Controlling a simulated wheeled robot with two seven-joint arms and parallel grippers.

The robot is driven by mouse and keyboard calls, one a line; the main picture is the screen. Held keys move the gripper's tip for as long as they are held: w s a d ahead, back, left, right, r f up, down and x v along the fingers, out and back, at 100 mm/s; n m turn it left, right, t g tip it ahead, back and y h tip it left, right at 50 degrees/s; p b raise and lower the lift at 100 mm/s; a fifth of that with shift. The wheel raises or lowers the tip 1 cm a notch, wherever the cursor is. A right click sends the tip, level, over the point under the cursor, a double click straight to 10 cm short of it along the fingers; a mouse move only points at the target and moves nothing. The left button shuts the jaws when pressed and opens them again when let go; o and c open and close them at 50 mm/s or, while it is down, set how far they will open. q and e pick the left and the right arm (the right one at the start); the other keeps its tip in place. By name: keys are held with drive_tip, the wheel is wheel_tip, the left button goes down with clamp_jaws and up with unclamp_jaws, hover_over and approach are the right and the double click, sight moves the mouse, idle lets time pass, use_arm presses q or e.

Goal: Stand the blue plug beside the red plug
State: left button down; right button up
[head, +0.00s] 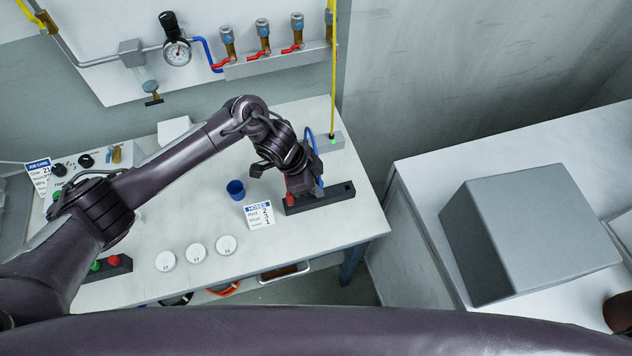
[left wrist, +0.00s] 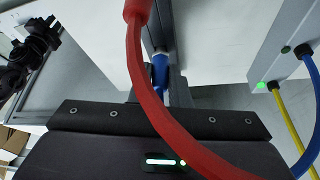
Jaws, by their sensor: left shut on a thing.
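My left gripper (left wrist: 167,65) reaches over the dark block (head: 335,197) at the right of the white table in the head view. It is shut on the blue plug (left wrist: 160,75), seen between the fingers in the left wrist view. The red plug (head: 290,200) shows at the left end of the block in the head view. The left wrist view shows a red end (left wrist: 137,10) with its red hose (left wrist: 150,90) curving across close to the camera. My gripper hides much of the block, so I cannot tell if the blue plug touches it. My right gripper is out of view.
A blue cup (head: 236,190) and a hoses card (head: 259,214) stand left of the block. Three white discs (head: 197,252) lie near the table's front. A grey hose box (left wrist: 290,65) with blue and yellow hoses is close by. A large grey box (head: 540,235) sits on the right table.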

use_arm(q)
drive_tip(key=shift+f, duration=0.3)
drive_tip(key=c, duration=1.3)
unclamp_jaws()
drive_tip(key=v, duration=0.7)
drive_tip(key=shift+a+r+b, duration=0.25)
drive_tip(key=shift+r+b, duration=0.1)
drive_tip(key=shift+s+f, duration=0.1)
